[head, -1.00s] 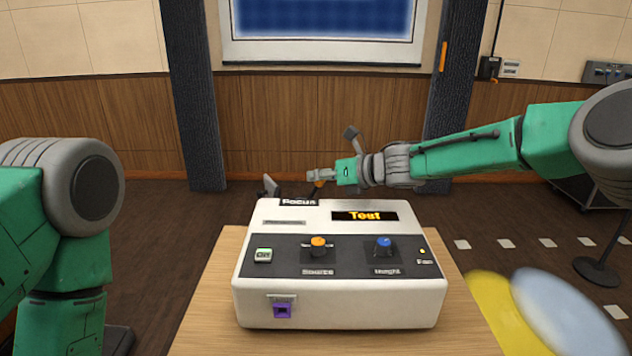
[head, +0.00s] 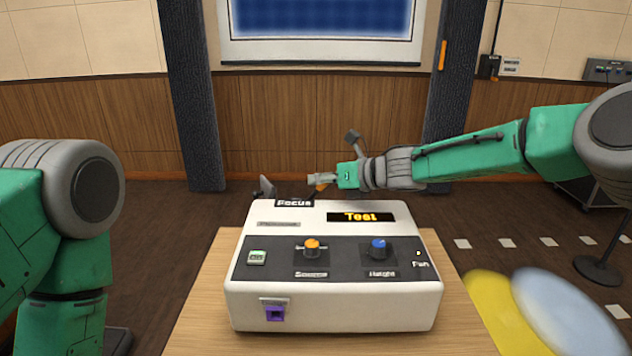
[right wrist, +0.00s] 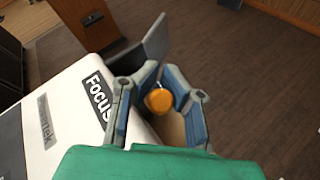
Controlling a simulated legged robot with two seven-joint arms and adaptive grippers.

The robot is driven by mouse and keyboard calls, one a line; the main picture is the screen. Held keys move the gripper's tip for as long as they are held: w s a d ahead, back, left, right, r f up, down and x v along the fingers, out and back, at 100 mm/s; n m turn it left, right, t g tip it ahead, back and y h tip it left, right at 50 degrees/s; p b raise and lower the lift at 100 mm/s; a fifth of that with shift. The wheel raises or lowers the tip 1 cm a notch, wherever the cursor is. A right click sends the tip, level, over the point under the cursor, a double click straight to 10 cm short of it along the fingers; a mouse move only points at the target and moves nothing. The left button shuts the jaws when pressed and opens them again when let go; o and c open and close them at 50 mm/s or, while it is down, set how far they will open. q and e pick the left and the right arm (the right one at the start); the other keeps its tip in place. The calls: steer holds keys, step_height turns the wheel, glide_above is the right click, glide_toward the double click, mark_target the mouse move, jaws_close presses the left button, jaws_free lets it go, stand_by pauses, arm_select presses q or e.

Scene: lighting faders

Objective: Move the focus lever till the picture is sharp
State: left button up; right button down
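The white projector box (head: 335,310) stands on a small table, with a black "Focus" label (head: 294,203) on its back left edge. The label also shows in the right wrist view (right wrist: 98,98). The focus lever's orange knob (right wrist: 159,100) sits beyond the box's edge, between the blue pads of my right gripper (right wrist: 163,85). The pads appear to press it from both sides. In the head view the right gripper (head: 318,180) is behind the box. The wall screen (head: 322,18) shows a blurry blue picture, cut off at the top. My left gripper is out of view.
A dark grey flap (head: 266,187) stands up behind the box's left edge. The wooden table (head: 205,300) has bare margins.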

steer(key=shift+s+a+f, duration=0.15)
steer(key=shift+s+f, duration=0.25)
steer(key=shift+f, duration=0.2)
steer(key=c, duration=1.4)
jaws_free()
steer(key=shift+s+r, duration=0.15)
steer(key=shift+c, duration=0.2)
steer(key=shift+s+d+r, duration=0.15)
steer(key=shift+d+r, duration=0.2)
steer(key=shift+w+f, duration=0.1)
steer(key=shift+w, duration=0.1)
steer(key=shift+d, duration=0.15)
steer(key=v, duration=1.2)
steer(key=shift+a, duration=0.2)
